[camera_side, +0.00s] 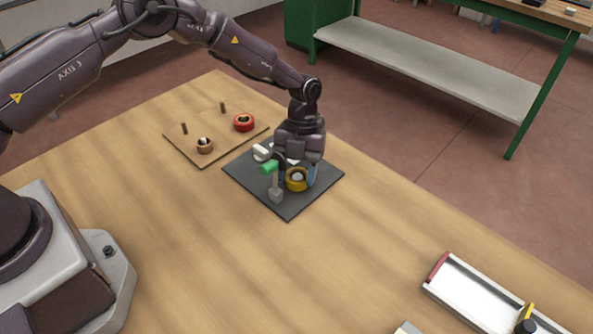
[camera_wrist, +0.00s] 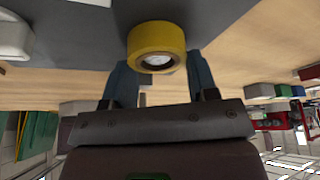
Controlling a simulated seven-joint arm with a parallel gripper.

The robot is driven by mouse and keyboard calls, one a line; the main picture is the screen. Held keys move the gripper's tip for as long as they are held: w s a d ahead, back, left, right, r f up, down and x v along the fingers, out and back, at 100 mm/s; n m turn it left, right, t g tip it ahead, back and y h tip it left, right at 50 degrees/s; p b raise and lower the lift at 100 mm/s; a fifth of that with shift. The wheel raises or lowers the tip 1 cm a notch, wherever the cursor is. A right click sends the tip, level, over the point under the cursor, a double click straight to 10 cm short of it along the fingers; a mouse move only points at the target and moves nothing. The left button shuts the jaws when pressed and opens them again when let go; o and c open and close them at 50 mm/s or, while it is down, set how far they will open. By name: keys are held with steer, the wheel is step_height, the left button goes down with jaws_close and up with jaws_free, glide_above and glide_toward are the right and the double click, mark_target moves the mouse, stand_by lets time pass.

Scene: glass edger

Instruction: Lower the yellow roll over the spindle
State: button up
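The yellow roll (camera_side: 297,185) is low over the dark mat (camera_side: 288,209), beside a grey post with a green top (camera_side: 269,168). In the wrist view, the roll (camera_wrist: 156,37) is between the fingertips of my gripper (camera_wrist: 158,68), with a finger against each side. My gripper (camera_side: 298,176) points down and appears shut on the roll. A pale round piece (camera_wrist: 157,62) shows in the roll's hole. I cannot tell whether it is the spindle or the roll's own core, nor whether the roll touches the mat.
A white part (camera_side: 261,152) lies on the mat left of my gripper. Behind it, a wooden board (camera_side: 221,143) has short pegs, a red roll (camera_side: 243,122) and a brown roll (camera_side: 205,146). A metal tray (camera_side: 476,294) is at front right. The table's middle is clear.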

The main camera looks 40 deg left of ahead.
steer(key=o, duration=0.3)
steer(key=shift+o, duration=0.2)
steer(key=v, duration=1.3)
steer(key=s+a+r+n+t, duration=0.2)
steer(key=s+r+n+t, duration=0.1)
steer(key=s+r+n, duration=0.4)
steer(key=s+a+r+n+t+y, duration=0.1)
steer(key=s+a+r+n+t, duration=0.2)
steer(key=s+r+n, duration=0.4)
steer(key=s+a+r+n+t+y, duration=0.1)
steer(key=s+a+r+n+t, duration=0.2)
steer(key=s+r+n, duration=0.4)
steer(key=s+n, duration=0.9)
steer(key=shift+s, duration=0.3)
